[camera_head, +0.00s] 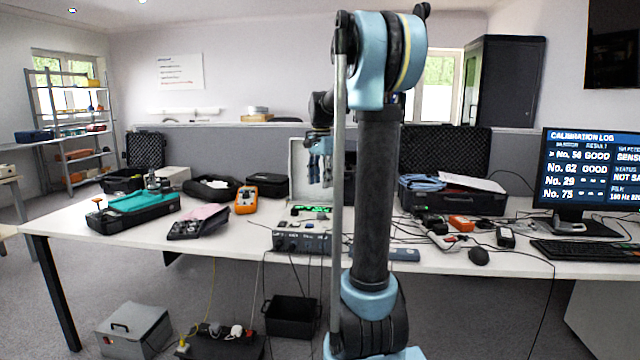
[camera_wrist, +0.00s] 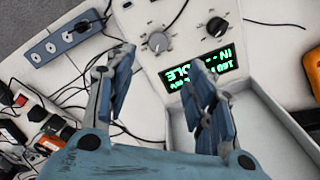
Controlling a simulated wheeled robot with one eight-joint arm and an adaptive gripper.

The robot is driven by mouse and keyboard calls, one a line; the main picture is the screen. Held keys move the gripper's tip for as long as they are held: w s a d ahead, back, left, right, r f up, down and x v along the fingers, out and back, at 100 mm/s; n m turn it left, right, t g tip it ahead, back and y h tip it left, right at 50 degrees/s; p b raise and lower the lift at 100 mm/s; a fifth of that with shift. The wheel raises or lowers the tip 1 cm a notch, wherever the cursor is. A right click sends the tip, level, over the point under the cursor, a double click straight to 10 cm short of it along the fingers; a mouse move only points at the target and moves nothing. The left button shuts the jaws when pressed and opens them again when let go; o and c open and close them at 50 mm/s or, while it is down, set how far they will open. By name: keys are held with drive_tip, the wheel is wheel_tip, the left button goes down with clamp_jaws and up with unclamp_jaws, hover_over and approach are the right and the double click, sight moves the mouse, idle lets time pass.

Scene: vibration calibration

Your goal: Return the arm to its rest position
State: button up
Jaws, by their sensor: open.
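My arm (camera_head: 374,195) stands upright in front of the table in the head view, with its upper part bent over toward the table. My gripper (camera_head: 320,178) hangs fingers down above a control unit (camera_head: 302,242) with a green display. In the wrist view my gripper (camera_wrist: 160,58) has its two fingers well apart with nothing between them. Beyond the fingers lie the unit's knobs (camera_wrist: 156,42) and its lit green display (camera_wrist: 203,70). The gripper looks clear of the unit, but the exact height cannot be told. My arm hides part of the table behind it.
The white table (camera_head: 235,240) carries an orange meter (camera_head: 246,200), a teal-lined case (camera_head: 135,213), a power strip (camera_wrist: 62,40) and tangled cables. An open black case (camera_head: 452,195) and a monitor (camera_head: 588,175) stand at the right. Boxes lie on the floor below.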

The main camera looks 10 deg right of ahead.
drive_tip(key=shift+s, duration=0.1)
drive_tip(key=s+f+n, duration=0.3)
drive_tip(key=s+f, duration=0.4)
drive_tip(key=s, duration=0.4)
drive_tip(key=s+f+n+t, duration=0.1)
drive_tip(key=s+f+n, duration=0.3)
drive_tip(key=s+f, duration=0.3)
drive_tip(key=s+f+n+t, duration=0.1)
drive_tip(key=s+f+n, duration=0.3)
drive_tip(key=s, duration=1.2)
wheel_tip(320, 180, down, 3)
drive_tip(key=shift+s+f, duration=0.1)
drive_tip(key=shift+s, duration=0.3)
